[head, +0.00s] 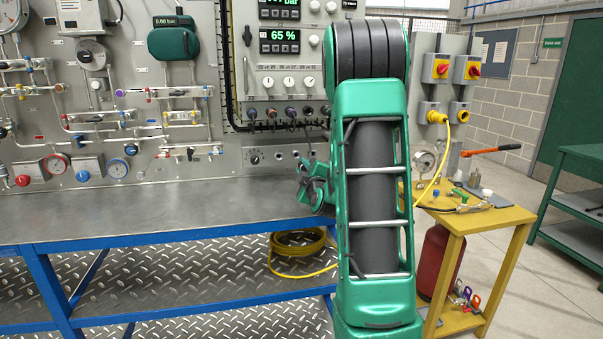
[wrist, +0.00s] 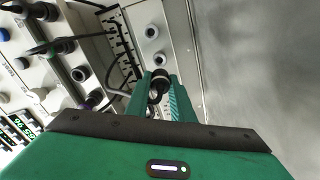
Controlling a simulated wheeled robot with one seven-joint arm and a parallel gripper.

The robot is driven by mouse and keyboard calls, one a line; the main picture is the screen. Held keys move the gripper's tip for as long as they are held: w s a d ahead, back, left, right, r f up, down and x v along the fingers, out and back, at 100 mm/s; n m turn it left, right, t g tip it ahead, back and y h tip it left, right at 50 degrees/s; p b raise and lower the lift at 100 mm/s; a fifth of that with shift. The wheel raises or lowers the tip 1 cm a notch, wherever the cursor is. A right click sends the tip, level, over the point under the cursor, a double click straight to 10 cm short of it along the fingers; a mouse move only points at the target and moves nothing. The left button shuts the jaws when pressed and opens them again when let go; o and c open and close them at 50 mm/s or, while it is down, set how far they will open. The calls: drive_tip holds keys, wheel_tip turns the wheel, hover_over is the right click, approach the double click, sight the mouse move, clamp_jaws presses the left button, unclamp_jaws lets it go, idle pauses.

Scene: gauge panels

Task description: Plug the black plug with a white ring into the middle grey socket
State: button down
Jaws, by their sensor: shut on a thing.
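My gripper (wrist: 160,92) is shut on a black plug with a white ring (wrist: 158,82), seen between the two green fingers in the wrist view. Two grey sockets show in the wrist view: an outer one (wrist: 151,31) and one nearer the plug (wrist: 159,58). A third is not clear there; the plug and fingers cover that area. In the head view a grey socket (head: 278,155) and another (head: 295,154) show left of my gripper. I cannot tell whether the plug touches a socket.
A row of cabled plugs (head: 290,111) sits above the sockets, with black cables hanging close by. The metal bench top (head: 150,205) below is clear. A yellow table (head: 505,217) with loose parts stands right.

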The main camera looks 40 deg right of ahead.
drive_tip(key=x, duration=0.6)
drive_tip(key=shift+w+d, duration=0.15)
drive_tip(key=shift+d, duration=0.05)
idle(0.4)
drive_tip(key=shift+x, duration=1.45)
idle(2.3)
drive_tip(key=c, duration=1.5)
unclamp_jaws()
drive_tip(key=shift+o, duration=0.2)
drive_tip(key=v, duration=1)
drive_tip(key=shift+s+a, duration=0.2)
drive_tip(key=shift+s, duration=0.05)
